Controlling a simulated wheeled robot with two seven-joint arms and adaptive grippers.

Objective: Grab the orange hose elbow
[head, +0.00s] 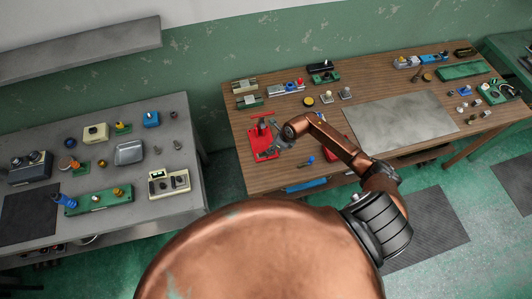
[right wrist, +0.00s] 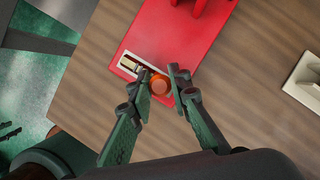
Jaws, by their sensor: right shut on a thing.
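The orange hose elbow (right wrist: 160,88) shows in the right wrist view as a small rounded orange piece between the fingertips of my right gripper (right wrist: 159,78). The fingers are shut on it, over the near edge of a red tray (right wrist: 175,45). I cannot tell whether the elbow still touches the tray. In the head view the right gripper (head: 277,143) is at the right side of the red tray (head: 257,141), on the left end of the wooden bench; the elbow is too small to make out there. My left gripper is not in view.
A pale metal fitting (right wrist: 132,63) lies in the tray beside the fingers. A cream block (right wrist: 306,80) stands on the bench to the right. A grey sheet (head: 400,122) covers the bench middle. A grey table (head: 138,185) with several parts stands at left.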

